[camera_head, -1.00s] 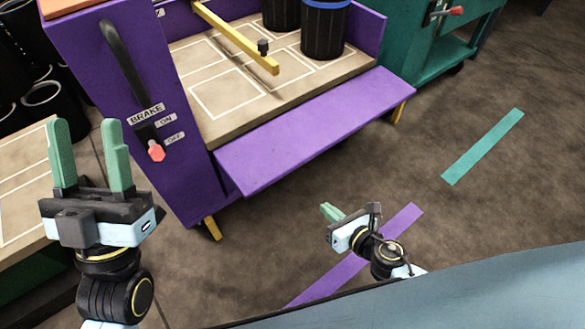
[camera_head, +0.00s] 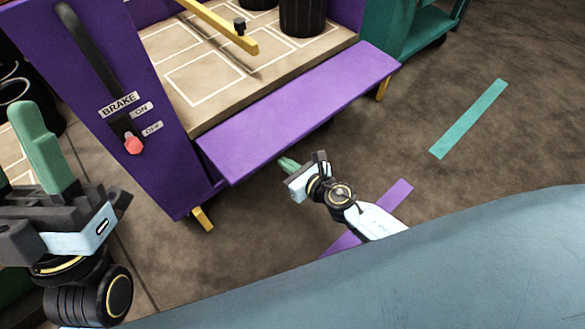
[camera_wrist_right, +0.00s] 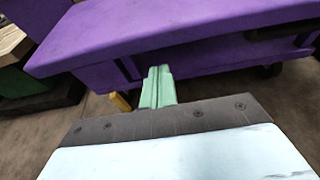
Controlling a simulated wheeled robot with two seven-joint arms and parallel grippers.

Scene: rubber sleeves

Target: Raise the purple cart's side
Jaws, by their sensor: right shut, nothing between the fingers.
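The purple cart (camera_head: 115,75) stands with its side panel (camera_head: 300,105) folded down, sticking outward from the deck's edge. The panel also shows in the right wrist view (camera_wrist_right: 150,30), above and beyond my fingers. My right gripper (camera_head: 288,164) is shut and empty, low in front of the panel's outer edge. In the wrist view its green fingers (camera_wrist_right: 158,86) overlap the panel's lower edge; I cannot tell whether they touch.
A brake lever with a red knob (camera_head: 134,145) sits by the OFF label on the cart's end wall. Black bins (camera_head: 303,18) and a yellow bar (camera_head: 220,27) are on the deck. A teal cart (camera_head: 425,30) stands behind right. Floor right of my right gripper is clear.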

